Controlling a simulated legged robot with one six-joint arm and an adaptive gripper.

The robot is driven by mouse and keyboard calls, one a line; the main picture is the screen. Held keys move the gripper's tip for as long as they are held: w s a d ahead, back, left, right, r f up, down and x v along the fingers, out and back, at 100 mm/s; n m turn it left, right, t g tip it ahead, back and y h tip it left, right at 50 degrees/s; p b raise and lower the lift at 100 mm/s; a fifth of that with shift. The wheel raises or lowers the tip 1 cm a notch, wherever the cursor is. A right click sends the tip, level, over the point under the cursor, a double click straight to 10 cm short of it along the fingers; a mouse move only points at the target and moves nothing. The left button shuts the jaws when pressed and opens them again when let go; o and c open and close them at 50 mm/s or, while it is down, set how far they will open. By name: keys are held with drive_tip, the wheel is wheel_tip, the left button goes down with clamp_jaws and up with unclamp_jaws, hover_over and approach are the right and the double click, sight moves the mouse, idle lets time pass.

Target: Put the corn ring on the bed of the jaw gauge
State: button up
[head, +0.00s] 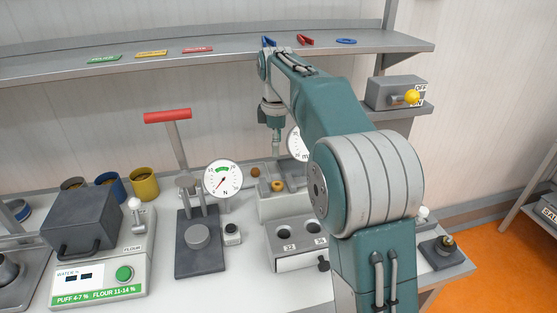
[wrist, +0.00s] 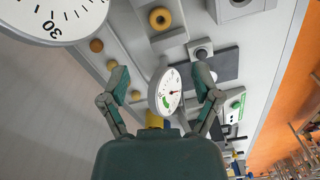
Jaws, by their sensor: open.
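The corn ring (head: 278,185), a small yellow-brown ring with a dark hole, lies on a grey block (head: 285,208) in the middle of the bench. It also shows in the wrist view (wrist: 160,18), near the top. A round white dial (head: 297,143), seemingly of the jaw gauge, is partly hidden behind my arm; a large dial (wrist: 50,14) fills the wrist view's upper left. I cannot make out the gauge's bed clearly. My gripper (head: 276,152) hangs above and behind the ring. In the wrist view my gripper (wrist: 160,80) is open and empty, apart from the ring.
Small brown balls (head: 255,172) lie beside the ring. A force dial (head: 223,177) and red-handled press (head: 168,116) stand left, a two-hole block (head: 297,243) in front. A shelf (head: 220,58) runs above. My arm hides the bench's right part.

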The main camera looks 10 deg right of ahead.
drive_tip(key=s+r+m+t, duration=0.35)
drive_tip(key=s+m, duration=0.35)
drive_tip(key=s, duration=1)
drive_tip(key=s+f+m+t, duration=0.1)
drive_tip(key=s+f+m, duration=0.2)
drive_tip(key=s, duration=0.4)
drive_tip(key=s+f+m+t, duration=0.1)
drive_tip(key=s+f+m, duration=0.3)
drive_tip(key=s, duration=0.4)
